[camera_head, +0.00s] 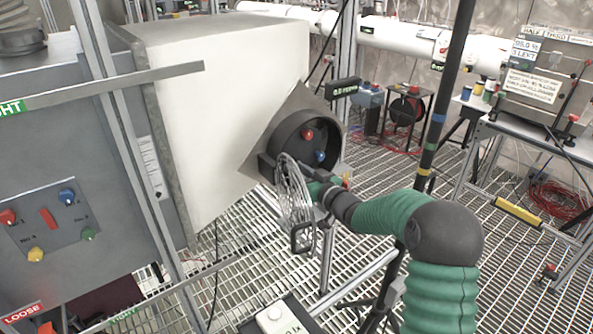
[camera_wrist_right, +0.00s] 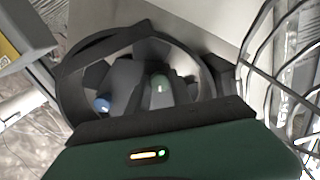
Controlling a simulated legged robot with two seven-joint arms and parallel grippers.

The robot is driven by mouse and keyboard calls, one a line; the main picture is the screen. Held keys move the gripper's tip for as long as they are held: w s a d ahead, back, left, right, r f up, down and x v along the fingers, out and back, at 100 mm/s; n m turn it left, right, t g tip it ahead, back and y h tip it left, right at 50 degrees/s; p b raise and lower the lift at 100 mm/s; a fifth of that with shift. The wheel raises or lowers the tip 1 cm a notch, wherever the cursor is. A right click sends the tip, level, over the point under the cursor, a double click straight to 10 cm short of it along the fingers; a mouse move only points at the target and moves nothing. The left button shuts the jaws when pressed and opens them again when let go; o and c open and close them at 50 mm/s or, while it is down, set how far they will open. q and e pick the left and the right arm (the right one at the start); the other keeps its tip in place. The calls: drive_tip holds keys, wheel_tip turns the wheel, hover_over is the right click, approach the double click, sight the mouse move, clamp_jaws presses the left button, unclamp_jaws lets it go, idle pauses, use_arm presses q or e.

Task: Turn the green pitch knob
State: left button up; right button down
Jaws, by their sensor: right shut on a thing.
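A round black housing (camera_head: 293,131) with a red knob (camera_head: 307,134) and a blue knob (camera_head: 320,156) sits on the end of the white box. My right gripper (camera_head: 306,172) reaches into its lower part, from a green-sleeved arm. In the right wrist view the green knob (camera_wrist_right: 160,85) shows between the dark fingers of my right gripper (camera_wrist_right: 158,88), which is shut on it. The blue knob (camera_wrist_right: 102,104) lies to the left there. In the head view the green knob is hidden by the gripper. My left gripper is not in view.
A wire guard (camera_head: 292,200) hangs close beside my right wrist. A grey panel (camera_head: 50,215) with several coloured knobs stands at left. A dark pole (camera_head: 437,115) rises behind my arm. A bench (camera_head: 530,130) stands at right. Open grating floor lies between.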

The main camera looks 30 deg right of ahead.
drive_tip(key=shift+n, duration=0.3)
drive_tip(key=n+b, duration=0.2)
drive_tip(key=n, duration=0.1)
drive_tip(key=shift+f+n, duration=0.15)
drive_tip(key=shift+n, duration=0.15)
drive_tip(key=shift+n+b, duration=1.35)
drive_tip(key=shift+n, duration=0.85)
drive_tip(key=c, duration=1.1)
unclamp_jaws()
drive_tip(key=shift+c, duration=0.2)
drive_tip(key=shift+s, duration=0.15)
